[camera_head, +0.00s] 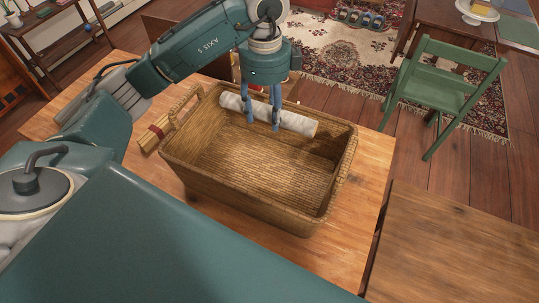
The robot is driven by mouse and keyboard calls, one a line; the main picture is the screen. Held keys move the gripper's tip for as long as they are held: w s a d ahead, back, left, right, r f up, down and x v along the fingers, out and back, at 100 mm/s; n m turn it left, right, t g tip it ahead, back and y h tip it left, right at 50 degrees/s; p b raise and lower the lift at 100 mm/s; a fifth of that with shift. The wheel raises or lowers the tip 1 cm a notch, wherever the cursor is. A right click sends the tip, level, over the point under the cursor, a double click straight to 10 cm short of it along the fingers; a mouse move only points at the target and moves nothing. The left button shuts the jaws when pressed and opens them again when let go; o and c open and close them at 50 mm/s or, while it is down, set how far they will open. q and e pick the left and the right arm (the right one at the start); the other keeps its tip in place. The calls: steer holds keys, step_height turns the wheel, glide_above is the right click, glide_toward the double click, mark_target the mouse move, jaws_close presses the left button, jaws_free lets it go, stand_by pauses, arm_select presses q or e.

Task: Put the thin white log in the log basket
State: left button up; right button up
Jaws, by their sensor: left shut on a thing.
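The thin white log (298,122) is pale and lies level across the far part of the log basket. My left gripper (263,125) points down with its blue fingers shut on the log, left of its middle. The log basket (250,211) is a woven brown rectangular basket with handles at its ends, standing on the wooden table. The log is over the basket's opening near the far wall; I cannot tell how high above the floor of the basket it is. The inside of the basket that shows is empty. My right gripper does not show.
A bundle of sticks with a red band (155,133) lies on the table (352,219) left of the basket. A second wooden surface (455,245) is at the lower right. A green chair (440,85) stands beyond on the floor by a patterned rug (340,50).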

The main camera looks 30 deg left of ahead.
arm_select(q)
step_height(320, 180, down, 7)
steer(key=p, duration=0.1)
glide_above(266, 164)
step_height(266, 164, down, 7)
steer(key=shift+r, duration=0.1)
steer(key=shift+f, duration=0.25)
step_height(266, 164, down, 4)
steer(key=shift+f, duration=0.45)
steer(key=o, duration=1.3)
steer(key=shift+r, duration=0.1)
steer(key=shift+o, duration=0.4)
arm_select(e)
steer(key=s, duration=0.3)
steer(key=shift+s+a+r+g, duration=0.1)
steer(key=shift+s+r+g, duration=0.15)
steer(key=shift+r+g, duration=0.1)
